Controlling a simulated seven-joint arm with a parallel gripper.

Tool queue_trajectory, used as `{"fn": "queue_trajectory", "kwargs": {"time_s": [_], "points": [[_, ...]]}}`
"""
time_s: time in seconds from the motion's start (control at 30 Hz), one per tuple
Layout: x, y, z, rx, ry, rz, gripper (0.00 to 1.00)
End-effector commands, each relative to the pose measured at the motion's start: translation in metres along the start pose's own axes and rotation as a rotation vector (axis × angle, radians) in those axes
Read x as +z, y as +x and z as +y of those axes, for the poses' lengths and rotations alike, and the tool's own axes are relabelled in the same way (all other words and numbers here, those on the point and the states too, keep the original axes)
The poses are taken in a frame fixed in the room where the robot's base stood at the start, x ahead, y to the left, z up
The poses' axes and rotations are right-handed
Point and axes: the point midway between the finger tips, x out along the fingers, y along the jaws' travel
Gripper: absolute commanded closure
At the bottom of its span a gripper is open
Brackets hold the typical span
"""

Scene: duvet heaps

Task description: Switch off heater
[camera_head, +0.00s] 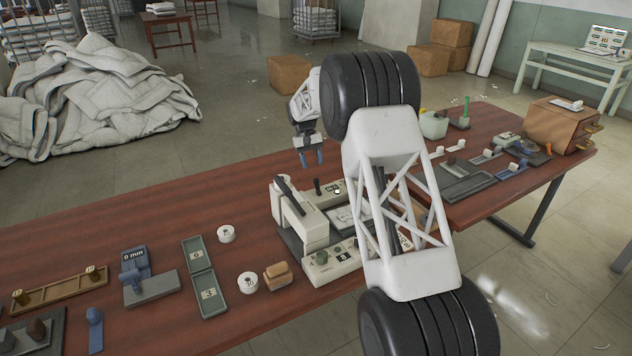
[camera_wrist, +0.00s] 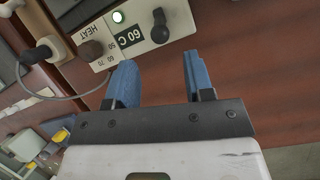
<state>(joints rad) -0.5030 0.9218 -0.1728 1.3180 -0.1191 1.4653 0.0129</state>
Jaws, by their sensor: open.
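In the head view the box (camera_head: 322,196) sits at the back of the cream machine, with the black lever (camera_head: 317,185) upright. My gripper (camera_head: 312,159) is open and empty behind and above the box. Its blue fingers (camera_wrist: 158,70) are apart from the lever, which lies beyond and between them in the wrist view.
The cream sealing machine (camera_head: 309,228) with a raised dark handle stands on the red-brown table (camera_head: 120,233). A cable and plug (camera_wrist: 40,52) lie beside the box. White rolls and a green case (camera_head: 205,280) are at left. My arm hides part of the machine.

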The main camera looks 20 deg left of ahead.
Motion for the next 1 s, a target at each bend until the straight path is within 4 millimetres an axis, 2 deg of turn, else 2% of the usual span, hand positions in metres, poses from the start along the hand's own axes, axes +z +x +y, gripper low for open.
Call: {"fn": "queue_trajectory", "kwargs": {"time_s": [0.17, 0.5, 0.7, 1.0], "points": [[0.000, 0.011, 0.000, 0.000, 0.000, -0.002, 0.52], [0.000, 0.051, 0.000, 0.000, 0.000, -0.003, 0.52], [0.000, 0.069, 0.000, 0.000, 0.000, -0.001, 0.52], [0.000, 0.076, 0.000, 0.000, 0.000, 0.000, 0.52]]}}
